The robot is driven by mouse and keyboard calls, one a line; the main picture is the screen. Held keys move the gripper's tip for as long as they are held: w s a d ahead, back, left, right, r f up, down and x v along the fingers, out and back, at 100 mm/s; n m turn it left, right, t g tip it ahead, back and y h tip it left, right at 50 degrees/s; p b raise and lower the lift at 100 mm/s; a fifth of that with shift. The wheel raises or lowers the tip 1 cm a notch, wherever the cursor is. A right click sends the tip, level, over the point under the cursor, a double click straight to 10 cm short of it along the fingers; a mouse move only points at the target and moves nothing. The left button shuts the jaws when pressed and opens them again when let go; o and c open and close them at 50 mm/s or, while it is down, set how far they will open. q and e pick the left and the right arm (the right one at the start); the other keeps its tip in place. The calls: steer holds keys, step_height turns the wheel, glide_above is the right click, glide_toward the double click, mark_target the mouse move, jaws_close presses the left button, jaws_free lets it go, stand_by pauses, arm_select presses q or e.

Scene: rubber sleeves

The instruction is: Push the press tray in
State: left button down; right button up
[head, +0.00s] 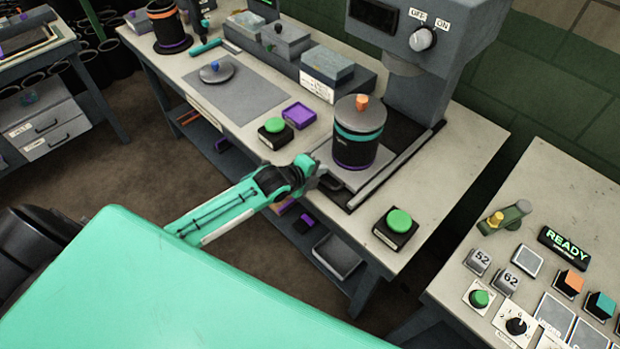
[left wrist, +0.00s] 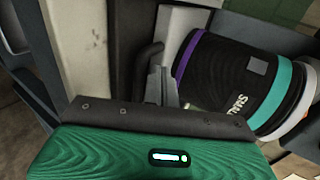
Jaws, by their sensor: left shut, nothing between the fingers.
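The press tray (head: 349,181) is a grey plate on rails under the press (head: 430,70). A dark handle (head: 330,184) is on its front edge; a dark bar that looks like this handle shows in the left wrist view (left wrist: 143,72). A black cylindrical mould (head: 357,142) with teal and purple bands and an orange knob stands upright on the tray. It lies sideways in the left wrist view (left wrist: 232,85). My left gripper (head: 316,172) is shut and empty at the tray's front edge beside the handle; I cannot tell whether it touches. My right gripper is not in view.
Green buttons on black boxes stand left of the tray (head: 275,132) and at the bench's front right (head: 397,226). A purple dish (head: 299,115) sits behind the left button. A control panel with a READY display (head: 566,247) is on the right table.

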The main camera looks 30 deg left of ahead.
arm_select(q)
steer(key=w+d+b, duration=0.1)
steer(key=w, duration=0.4)
steer(key=w+d+b, duration=0.2)
steer(key=w, duration=0.3)
steer(key=w+d+b, duration=0.1)
steer(key=w+d, duration=0.1)
steer(key=w, duration=0.3)
steer(key=shift+w+d+f, duration=0.1)
steer(key=shift+d, duration=0.15)
steer(key=shift+w+d+b, duration=0.2)
steer(key=shift+w+b, duration=0.15)
steer(key=shift+w, duration=0.1)
steer(key=shift+r, duration=0.2)
steer(key=shift+r, duration=0.1)
